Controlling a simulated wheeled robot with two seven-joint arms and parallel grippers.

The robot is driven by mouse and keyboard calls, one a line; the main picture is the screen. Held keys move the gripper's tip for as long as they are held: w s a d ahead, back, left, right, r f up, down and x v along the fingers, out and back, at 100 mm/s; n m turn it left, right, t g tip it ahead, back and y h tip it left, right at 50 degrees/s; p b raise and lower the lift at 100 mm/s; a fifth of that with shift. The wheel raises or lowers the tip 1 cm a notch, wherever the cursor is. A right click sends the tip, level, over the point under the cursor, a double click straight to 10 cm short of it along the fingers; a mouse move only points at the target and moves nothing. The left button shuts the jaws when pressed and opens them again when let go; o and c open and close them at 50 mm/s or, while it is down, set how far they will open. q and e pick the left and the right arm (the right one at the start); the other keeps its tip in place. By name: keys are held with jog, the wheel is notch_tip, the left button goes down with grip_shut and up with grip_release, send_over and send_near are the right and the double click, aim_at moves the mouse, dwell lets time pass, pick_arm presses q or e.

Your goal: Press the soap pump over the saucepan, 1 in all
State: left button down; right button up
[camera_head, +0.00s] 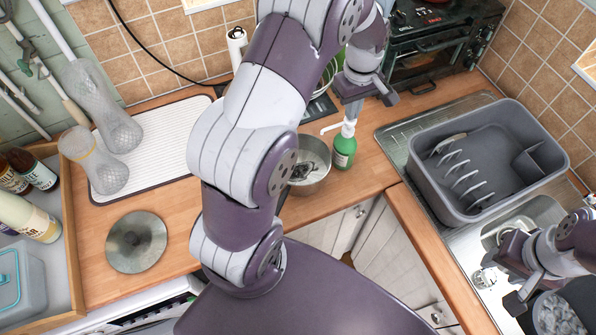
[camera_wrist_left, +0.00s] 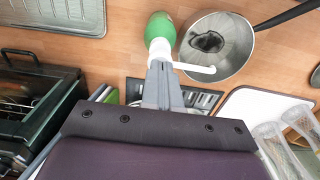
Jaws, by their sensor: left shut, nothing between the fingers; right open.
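The green soap bottle with a white pump (camera_head: 345,150) stands upright on the wooden counter beside the saucepan (camera_head: 318,178). In the left wrist view the pump's white spout (camera_wrist_left: 198,69) reaches over the rim of the saucepan (camera_wrist_left: 232,62), and a dark patch shows inside the pan. My left gripper (camera_head: 350,112) is shut and empty, pointing down right above the pump head; its fingertips (camera_wrist_left: 160,68) overlap the pump top, and I cannot tell if they touch. My left arm hides part of the pan. My right gripper (camera_head: 507,262) is open over the sink.
A metal lid (camera_head: 136,242) lies on the counter at left, near a white drying mat (camera_head: 178,150) with glasses (camera_head: 105,115). A toaster oven (camera_head: 430,50) stands behind.

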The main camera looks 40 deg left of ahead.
pick_arm(q)
jog(key=shift+f+b, duration=0.5)
jog(key=shift+f, duration=0.45)
jog(key=shift+r+p, duration=1.25)
jog(key=shift+r, duration=0.2)
notch_tip(320, 180, up, 6)
jog(key=p, duration=0.5)
